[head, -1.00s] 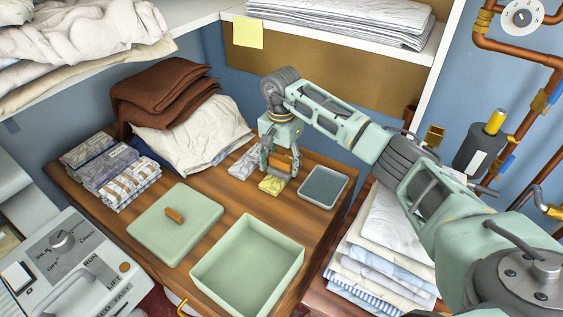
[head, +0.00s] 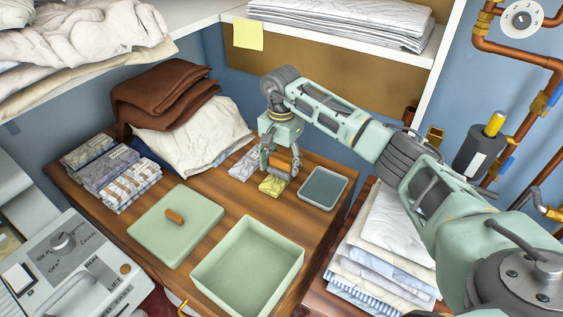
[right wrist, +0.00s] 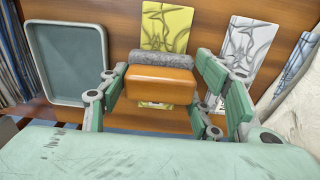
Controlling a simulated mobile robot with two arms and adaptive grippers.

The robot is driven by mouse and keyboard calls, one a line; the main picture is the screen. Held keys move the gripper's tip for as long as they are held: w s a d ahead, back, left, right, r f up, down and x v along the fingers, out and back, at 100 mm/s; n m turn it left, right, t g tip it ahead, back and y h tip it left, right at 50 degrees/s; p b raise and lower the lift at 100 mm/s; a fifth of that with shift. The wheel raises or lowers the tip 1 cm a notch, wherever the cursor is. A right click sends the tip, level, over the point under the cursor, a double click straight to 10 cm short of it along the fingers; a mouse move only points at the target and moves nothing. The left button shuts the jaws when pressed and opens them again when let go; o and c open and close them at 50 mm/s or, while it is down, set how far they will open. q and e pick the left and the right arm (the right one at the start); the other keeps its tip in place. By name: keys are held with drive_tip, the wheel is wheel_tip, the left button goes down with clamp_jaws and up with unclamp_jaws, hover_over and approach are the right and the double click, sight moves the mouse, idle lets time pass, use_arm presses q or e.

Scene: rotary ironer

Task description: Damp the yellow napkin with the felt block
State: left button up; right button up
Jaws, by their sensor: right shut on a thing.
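My right gripper (head: 281,168) is shut on the felt block, which has an orange wooden top (head: 279,161) and a grey felt part. The block (right wrist: 160,82) also shows between the two fingers in the right wrist view. The yellow napkin (head: 271,187) lies flat on the wooden table, directly below or just in front of the block. In the right wrist view the napkin (right wrist: 167,27) shows beyond the block, and a bit of yellow shows on its near side. I cannot tell whether the felt touches it. My left gripper is not in view.
A shallow grey tray (head: 323,187) stands right of the napkin. A grey-white patterned napkin (head: 243,166) lies to its left. A green open box (head: 247,274) and a green lid (head: 172,228) with an orange knob are nearer. Folded cloths (head: 195,135) stand behind.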

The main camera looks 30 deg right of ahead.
drive_tip(key=shift+r+p, duration=1.6)
drive_tip(key=shift+r, duration=1.5)
